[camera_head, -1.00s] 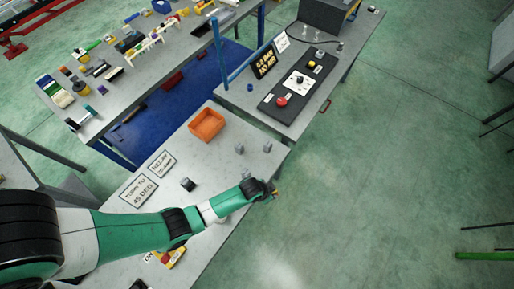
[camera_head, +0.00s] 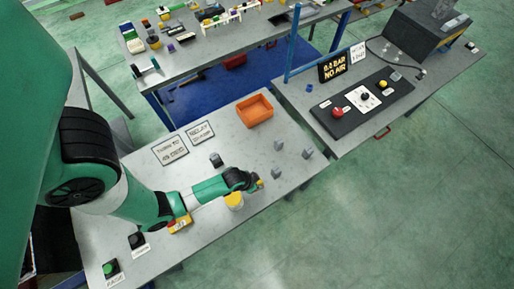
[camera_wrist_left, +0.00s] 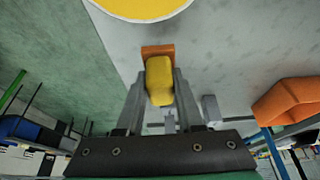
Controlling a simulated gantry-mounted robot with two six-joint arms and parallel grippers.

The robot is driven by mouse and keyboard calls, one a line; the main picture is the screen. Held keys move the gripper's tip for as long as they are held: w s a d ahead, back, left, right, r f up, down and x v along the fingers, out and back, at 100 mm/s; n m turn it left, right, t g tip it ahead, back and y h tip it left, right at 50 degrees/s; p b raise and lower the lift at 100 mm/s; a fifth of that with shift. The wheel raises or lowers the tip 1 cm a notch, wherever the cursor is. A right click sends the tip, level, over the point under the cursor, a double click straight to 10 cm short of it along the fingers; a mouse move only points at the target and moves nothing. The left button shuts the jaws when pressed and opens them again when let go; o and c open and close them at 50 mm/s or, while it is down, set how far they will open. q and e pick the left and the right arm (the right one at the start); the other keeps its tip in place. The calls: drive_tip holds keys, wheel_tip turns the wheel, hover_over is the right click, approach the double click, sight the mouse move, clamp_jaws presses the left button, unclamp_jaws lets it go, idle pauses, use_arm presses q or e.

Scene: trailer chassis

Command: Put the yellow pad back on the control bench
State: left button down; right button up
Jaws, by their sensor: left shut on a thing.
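My left gripper (camera_head: 257,183) is over the near grey bench, close to its right edge. It is shut on a small yellow pad (camera_wrist_left: 159,80), whose yellow face fills the gap between the fingers in the left wrist view. An orange-brown piece shows just beyond the pad. The far bench (camera_head: 455,80) carries a black control panel (camera_head: 352,112) with a red button, a dial and a yellow button. I cannot tell from here whether the pad touches anything besides the fingers. My right gripper is not in view.
A yellow-topped round object (camera_head: 234,200) stands beside the left gripper; its top shows in the left wrist view (camera_wrist_left: 142,6). An orange bin (camera_head: 255,110), grey blocks (camera_head: 307,152) and a yellow-and-red item (camera_head: 180,223) are on the near bench. A blue post (camera_head: 291,45) rises behind.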

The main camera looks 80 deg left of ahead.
use_arm(q)
drive_tip(key=shift+f, duration=0.45)
drive_tip(key=shift+f+b, duration=0.5)
drive_tip(key=shift+f, duration=1.25)
drive_tip(key=shift+f, duration=0.2)
drive_tip(key=c, duration=0.5)
unclamp_jaws()
drive_tip(key=shift+c, duration=0.2)
